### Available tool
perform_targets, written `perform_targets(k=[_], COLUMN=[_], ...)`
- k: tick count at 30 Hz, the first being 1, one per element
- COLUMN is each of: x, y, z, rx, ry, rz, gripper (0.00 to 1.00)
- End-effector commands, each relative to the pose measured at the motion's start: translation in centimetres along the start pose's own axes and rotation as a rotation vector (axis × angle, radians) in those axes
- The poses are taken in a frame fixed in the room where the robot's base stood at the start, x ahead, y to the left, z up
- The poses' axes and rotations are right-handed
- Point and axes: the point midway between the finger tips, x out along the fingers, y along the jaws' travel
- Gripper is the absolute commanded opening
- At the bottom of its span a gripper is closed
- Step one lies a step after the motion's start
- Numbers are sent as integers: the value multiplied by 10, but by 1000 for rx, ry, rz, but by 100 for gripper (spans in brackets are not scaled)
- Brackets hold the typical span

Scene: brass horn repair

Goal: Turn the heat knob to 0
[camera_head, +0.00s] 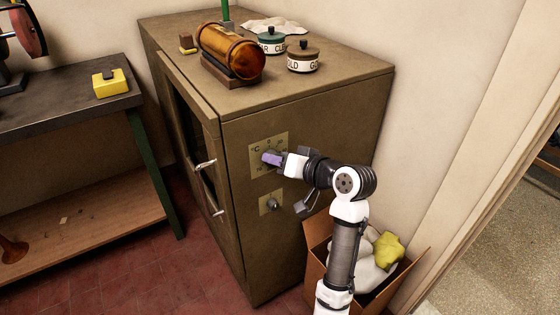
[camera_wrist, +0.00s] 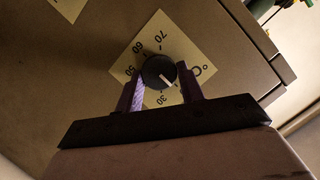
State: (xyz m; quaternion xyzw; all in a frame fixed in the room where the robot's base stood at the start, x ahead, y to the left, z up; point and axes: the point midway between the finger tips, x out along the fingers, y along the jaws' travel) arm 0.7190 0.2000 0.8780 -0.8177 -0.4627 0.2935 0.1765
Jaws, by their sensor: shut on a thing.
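The heat knob (camera_wrist: 157,71) is a round black knob with a white pointer mark, on a cream dial plate (camera_wrist: 160,35) marked °C. In the wrist view, the pointer aims to the lower right, between the 30 and the °C mark; I cannot read a number there. My gripper (camera_wrist: 161,84) has one purple finger on each side of the knob and is shut on it. In the head view, my gripper (camera_head: 271,159) reaches the dial plate (camera_head: 256,150) on the oven front (camera_head: 330,145) and hides the knob.
A second plate with a small knob (camera_head: 271,203) sits below the dial. The oven door with handles (camera_head: 205,164) is to the left. A cardboard box (camera_head: 313,252) stands by my arm. A glass cylinder (camera_head: 232,50) and labelled jars (camera_head: 303,59) sit on the oven.

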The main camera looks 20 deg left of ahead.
Motion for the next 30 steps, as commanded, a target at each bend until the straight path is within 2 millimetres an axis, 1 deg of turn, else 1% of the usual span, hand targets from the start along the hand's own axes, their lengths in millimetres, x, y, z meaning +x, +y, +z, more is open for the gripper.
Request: perform_targets(k=[15,16,20,21,30], x=[0,0,0,0,-2], y=[0,0,0,0,0], z=[1,1,1,1,0], rx=[-20,-20,-19,-19,-19], ry=[-3,-3,-3,-2,0], rz=[9,9,8,8,9], gripper=[15,39,56,59,59])
